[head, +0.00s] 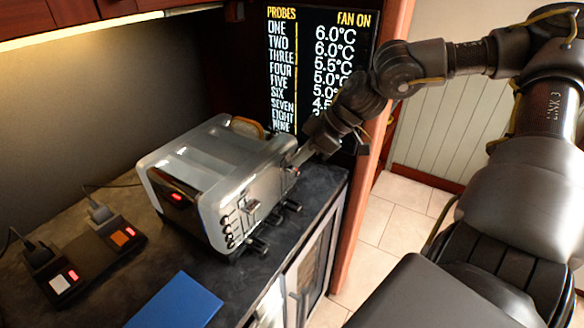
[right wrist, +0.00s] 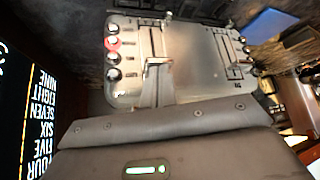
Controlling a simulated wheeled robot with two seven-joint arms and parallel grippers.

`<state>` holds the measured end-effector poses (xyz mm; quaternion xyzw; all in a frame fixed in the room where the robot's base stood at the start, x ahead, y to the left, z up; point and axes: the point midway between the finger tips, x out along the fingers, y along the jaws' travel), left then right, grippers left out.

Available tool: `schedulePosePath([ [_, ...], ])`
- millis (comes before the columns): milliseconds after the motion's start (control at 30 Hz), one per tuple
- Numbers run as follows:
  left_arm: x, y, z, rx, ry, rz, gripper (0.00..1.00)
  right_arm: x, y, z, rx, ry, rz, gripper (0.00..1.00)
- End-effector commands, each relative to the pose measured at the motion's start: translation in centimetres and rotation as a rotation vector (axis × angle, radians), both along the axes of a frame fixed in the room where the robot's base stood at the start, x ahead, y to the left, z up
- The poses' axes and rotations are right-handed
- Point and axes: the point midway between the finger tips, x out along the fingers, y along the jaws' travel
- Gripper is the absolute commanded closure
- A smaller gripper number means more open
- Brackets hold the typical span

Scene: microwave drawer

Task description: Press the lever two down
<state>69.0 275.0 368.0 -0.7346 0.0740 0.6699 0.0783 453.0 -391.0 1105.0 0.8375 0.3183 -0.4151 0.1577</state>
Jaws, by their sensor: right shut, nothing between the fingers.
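The silver toaster (head: 205,185) stands on the dark counter, its control face toward the lower right. A slice of bread (head: 246,127) shows in the slot at its far end. One lever (head: 251,206) sits in a slot on the nearer half of the face. My right gripper (head: 298,158) is shut and empty, its tip close to the far half of the face. In the right wrist view the finger (right wrist: 153,88) reaches up to a small silver lever piece (right wrist: 158,62); I cannot tell whether they touch. My left gripper is out of view.
Round knobs (right wrist: 113,58) line the toaster's face. A plug strip (head: 88,262) with lit red switches and a blue block (head: 178,302) lie on the counter. A display panel (head: 318,70) stands behind my right gripper. Tiled floor lies right of the counter edge.

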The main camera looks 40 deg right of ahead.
Motion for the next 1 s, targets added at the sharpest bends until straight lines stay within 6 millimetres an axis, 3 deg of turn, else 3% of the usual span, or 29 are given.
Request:
schedulePosePath([
  [333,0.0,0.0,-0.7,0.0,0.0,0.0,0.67,0.0,0.0,-0.9,-0.001,0.001,0.0,1.0],
  [833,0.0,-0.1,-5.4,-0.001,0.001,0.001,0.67,-0.1,0.0,-6.9,0.0,0.002,0.0,1.0],
  [1000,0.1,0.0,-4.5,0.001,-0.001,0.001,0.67,-0.1,-0.1,-6.0,0.0,0.0,0.0,1.0],
])
